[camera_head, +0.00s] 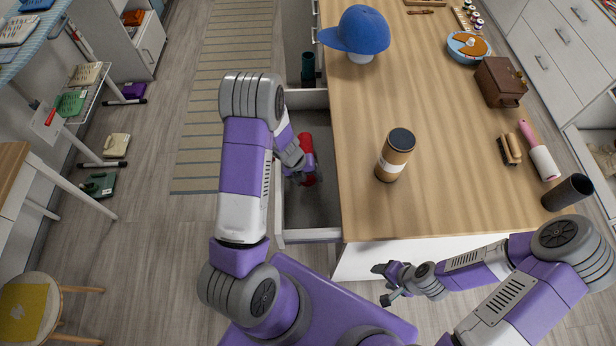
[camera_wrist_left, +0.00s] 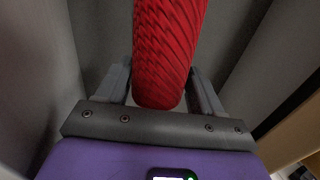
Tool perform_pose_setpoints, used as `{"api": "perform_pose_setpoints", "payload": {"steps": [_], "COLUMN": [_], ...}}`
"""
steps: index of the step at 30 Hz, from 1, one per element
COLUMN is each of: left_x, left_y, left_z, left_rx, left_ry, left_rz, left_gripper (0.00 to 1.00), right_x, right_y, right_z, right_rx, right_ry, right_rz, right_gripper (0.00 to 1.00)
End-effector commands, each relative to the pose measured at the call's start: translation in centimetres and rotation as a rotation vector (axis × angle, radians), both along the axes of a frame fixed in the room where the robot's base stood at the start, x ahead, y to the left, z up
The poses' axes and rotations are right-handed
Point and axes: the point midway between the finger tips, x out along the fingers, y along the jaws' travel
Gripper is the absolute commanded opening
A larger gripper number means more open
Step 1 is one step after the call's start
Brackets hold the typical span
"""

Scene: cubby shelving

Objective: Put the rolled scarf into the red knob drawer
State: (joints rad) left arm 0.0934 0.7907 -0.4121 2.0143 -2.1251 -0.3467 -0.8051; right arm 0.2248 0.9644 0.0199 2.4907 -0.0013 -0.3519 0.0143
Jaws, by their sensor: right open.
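The rolled scarf (camera_head: 308,181) is red, with a ribbed, twisted surface. It is inside the open drawer (camera_head: 310,236) on the left side of the wooden-topped counter, partly covered by my left gripper (camera_head: 300,170). In the left wrist view the scarf (camera_wrist_left: 170,45) runs between the two fingers of my left gripper (camera_wrist_left: 165,88), which press against its sides. Grey drawer walls surround it. I cannot see a knob or its colour on the drawer. My right gripper (camera_head: 384,283) is open and empty, low in front of the counter's near end.
The counter top (camera_head: 440,150) holds a brown jar with a dark lid (camera_head: 396,155), a blue cap (camera_head: 358,32), a brown box (camera_head: 500,82), a brush (camera_head: 510,149), a lint roller (camera_head: 540,150) and a dark cup (camera_head: 568,192). A stool (camera_head: 25,310) stands at the lower left.

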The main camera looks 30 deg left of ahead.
Motion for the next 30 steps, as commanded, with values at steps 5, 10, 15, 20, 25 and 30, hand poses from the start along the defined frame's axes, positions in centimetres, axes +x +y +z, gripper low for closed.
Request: {"api": "perform_pose_setpoints", "payload": {"steps": [5, 10, 15, 20, 25, 30], "left_x": [0.0, 0.0, 0.0, 0.1, 0.1, 0.0], "left_y": [0.0, 0.0, 0.0, 0.0, 0.0, 0.0], "left_z": [0.0, 0.0, 0.9, 3.8, 7.2, 9.4], "left_rx": [0.000, 0.000, 0.002, 0.001, 0.002, 0.001], "left_ry": [0.000, 0.001, -0.001, -0.003, -0.002, -0.001], "left_rz": [0.000, 0.000, -0.002, -0.002, -0.002, -0.002], "left_gripper": [0.88, 0.88, 0.88, 0.88, 0.88, 0.88], "right_x": [0.0, 0.0, 0.0, 0.0, 0.0, 0.0], "right_y": [0.0, 0.0, 0.0, 0.0, 0.0, 0.0], "right_z": [0.0, 0.0, 0.5, 2.0, 3.6, 4.6], "right_rx": [0.000, 0.000, 0.000, 0.000, 0.000, 0.000], "right_ry": [0.000, 0.000, 0.000, 0.000, 0.000, 0.000], "right_rz": [0.000, 0.000, 0.000, 0.000, 0.000, 0.000], "right_gripper": [0.59, 0.59, 0.59, 0.59, 0.59, 0.59]}}
